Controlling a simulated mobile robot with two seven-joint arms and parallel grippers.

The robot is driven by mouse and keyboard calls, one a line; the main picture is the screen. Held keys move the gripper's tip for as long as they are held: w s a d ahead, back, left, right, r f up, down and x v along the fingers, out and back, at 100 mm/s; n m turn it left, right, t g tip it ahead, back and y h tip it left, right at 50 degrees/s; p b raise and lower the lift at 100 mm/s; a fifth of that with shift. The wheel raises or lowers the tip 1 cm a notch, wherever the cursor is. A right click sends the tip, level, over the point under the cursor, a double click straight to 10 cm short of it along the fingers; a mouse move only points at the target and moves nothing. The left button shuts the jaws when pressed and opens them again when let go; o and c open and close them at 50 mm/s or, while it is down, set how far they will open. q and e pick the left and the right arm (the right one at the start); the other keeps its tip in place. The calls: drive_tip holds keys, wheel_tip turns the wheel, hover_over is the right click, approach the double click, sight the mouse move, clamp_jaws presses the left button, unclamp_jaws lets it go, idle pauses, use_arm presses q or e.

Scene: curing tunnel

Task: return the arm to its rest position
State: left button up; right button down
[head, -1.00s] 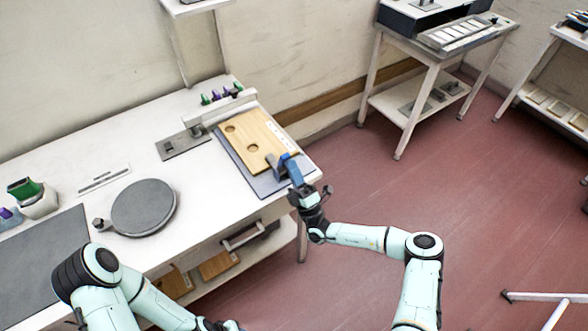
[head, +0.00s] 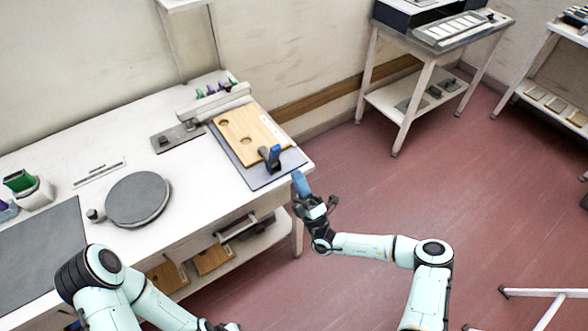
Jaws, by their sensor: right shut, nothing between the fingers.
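My right gripper (head: 301,184) has blue fingers that are shut with nothing between them. It hangs over the floor just off the table's front right corner, apart from the wooden board (head: 235,125). The board has round holes and a white label, and lies on a grey mat (head: 259,180). A blue and dark upright piece (head: 271,157) stands at the board's right end, clear of the gripper. My left arm enters at the bottom left; its wrist is cut off by the bottom edge and its fingers are not seen.
The white table (head: 214,197) carries a round grey plate (head: 138,198) and a metal bar fixture (head: 213,101). A shelf (head: 260,238) lies below it. A stand with a device (head: 442,42) is at the back right. Red floor (head: 400,190) is open to the right of the gripper.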

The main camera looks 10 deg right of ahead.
drive_tip(key=s+d+f+b, duration=0.1)
drive_tip(key=s+d+f, duration=0.1)
drive_tip(key=s, duration=0.3)
drive_tip(key=s+a+f+n+g+y, duration=0.3)
drive_tip(key=s+a+n+g+y, duration=0.25)
drive_tip(key=a+n+g, duration=0.2)
drive_tip(key=s+a+f+n+g+y, duration=0.2)
drive_tip(key=s+a+n+g+y, duration=0.2)
drive_tip(key=a+n+g+y, duration=0.35)
drive_tip(key=s+a+f+n+g+h, duration=0.2)
drive_tip(key=s+a+f+n+g, duration=0.1)
drive_tip(key=s+f+n+g, duration=0.35)
drive_tip(key=s+a+f+n+g+h, duration=0.2)
drive_tip(key=s+f+n+g+h, duration=0.1)
drive_tip(key=s+f+n+g, duration=0.3)
drive_tip(key=s+d+f+n+g+h, duration=0.3)
drive_tip(key=s+d+f+n+h, duration=0.2)
drive_tip(key=s+f+n+h, duration=0.3)
drive_tip(key=w+d+f+n+t+h, duration=0.2)
drive_tip(key=d+f+n+t+h, duration=0.2)
drive_tip(key=d+n, duration=0.6)
drive_tip(key=shift+d+f+h, duration=0.65)
drive_tip(key=shift+d+h, duration=0.15)
drive_tip(key=shift+d, duration=0.05)
